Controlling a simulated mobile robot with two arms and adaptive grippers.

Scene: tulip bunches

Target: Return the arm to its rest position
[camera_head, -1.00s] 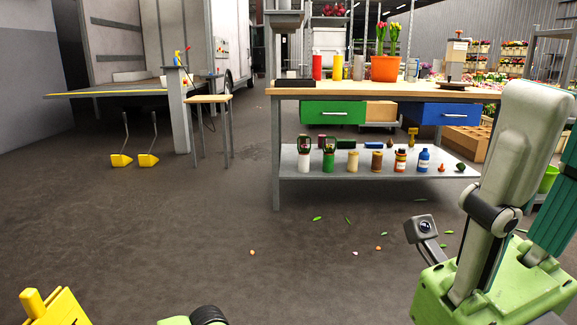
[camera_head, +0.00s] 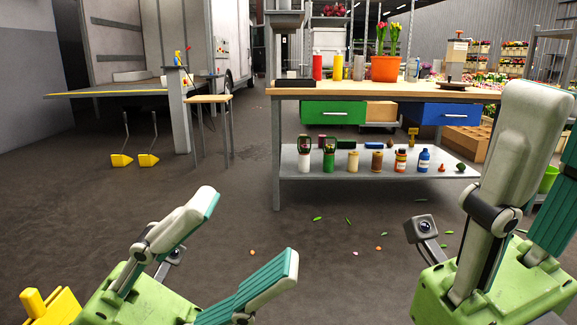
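My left gripper (camera_head: 249,228) is in the lower left of the head view. Its two green-and-white fingers with teal pads are spread wide, and only bare floor shows between them. My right gripper (camera_head: 557,125) stands at the right edge, pointing up. Its fingers are apart with nothing seen between them, and one finger is partly cut off by the frame. Both grippers are in the foreground, clear of the workbench (camera_head: 350,91).
The workbench carries an orange pot (camera_head: 384,69) of tulips and several bottles. Its lower shelf (camera_head: 340,171) holds jars and bottles. Small leaves and bits lie on the dark floor. A stool (camera_head: 207,99) stands at left. The floor at centre left is free.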

